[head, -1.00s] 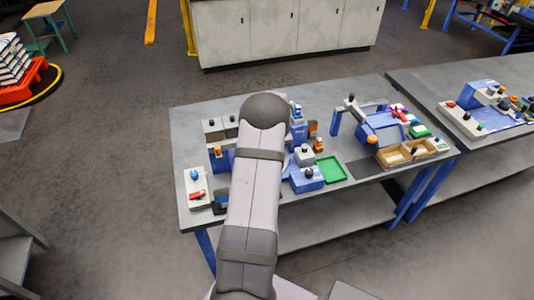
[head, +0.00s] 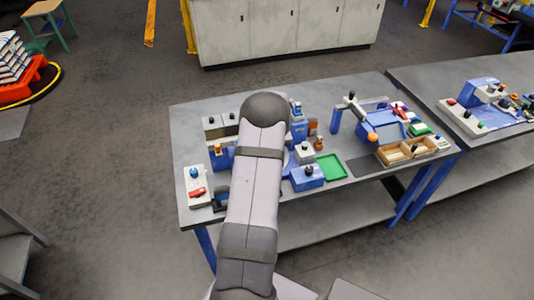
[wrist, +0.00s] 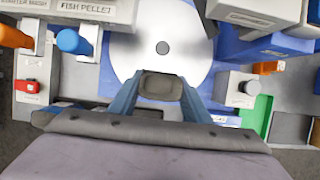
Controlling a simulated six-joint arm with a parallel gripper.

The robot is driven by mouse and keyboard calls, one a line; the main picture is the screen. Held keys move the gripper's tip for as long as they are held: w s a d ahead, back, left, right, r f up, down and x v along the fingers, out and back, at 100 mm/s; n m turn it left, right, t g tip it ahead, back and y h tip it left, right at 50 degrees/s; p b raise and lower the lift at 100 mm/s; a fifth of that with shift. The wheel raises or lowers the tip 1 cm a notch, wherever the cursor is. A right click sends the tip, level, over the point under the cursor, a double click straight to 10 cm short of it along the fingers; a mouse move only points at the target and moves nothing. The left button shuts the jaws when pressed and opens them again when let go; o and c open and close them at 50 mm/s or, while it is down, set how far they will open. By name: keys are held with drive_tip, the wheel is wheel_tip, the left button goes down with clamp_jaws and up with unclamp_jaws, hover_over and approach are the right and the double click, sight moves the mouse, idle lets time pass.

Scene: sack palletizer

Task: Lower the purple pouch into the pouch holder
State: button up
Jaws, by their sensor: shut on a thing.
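In the wrist view my gripper (wrist: 161,90) has two blue-grey fingers closed on a small dark grey-brown piece (wrist: 160,86). I take this to be the pouch, though no clear purple shows on it. It is held over the lower part of a round white disc (wrist: 165,45) with a dark hub; I cannot tell whether it touches anything below. I cannot pick out the pouch holder with certainty; my gripper and wrist may cover it. In the head view my arm hides the gripper and the pouch.
A grey bench (head: 190,125) carries the machine. In the wrist view are a "FISH PELLET" hopper (wrist: 95,10), a blue knob (wrist: 72,41), a red switch (wrist: 27,86) and a grey block with a dark knob (wrist: 243,90). A green tray (head: 331,167) and a wooden box (head: 396,157) stand to the right.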

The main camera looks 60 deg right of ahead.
drive_tip(key=shift+f, duration=1.2)
idle(1.2)
drive_tip(key=o, duration=1.1)
drive_tip(key=shift+o, duration=0.2)
drive_tip(key=shift+r+p, duration=4)
drive_tip(key=shift+r, duration=0.05)
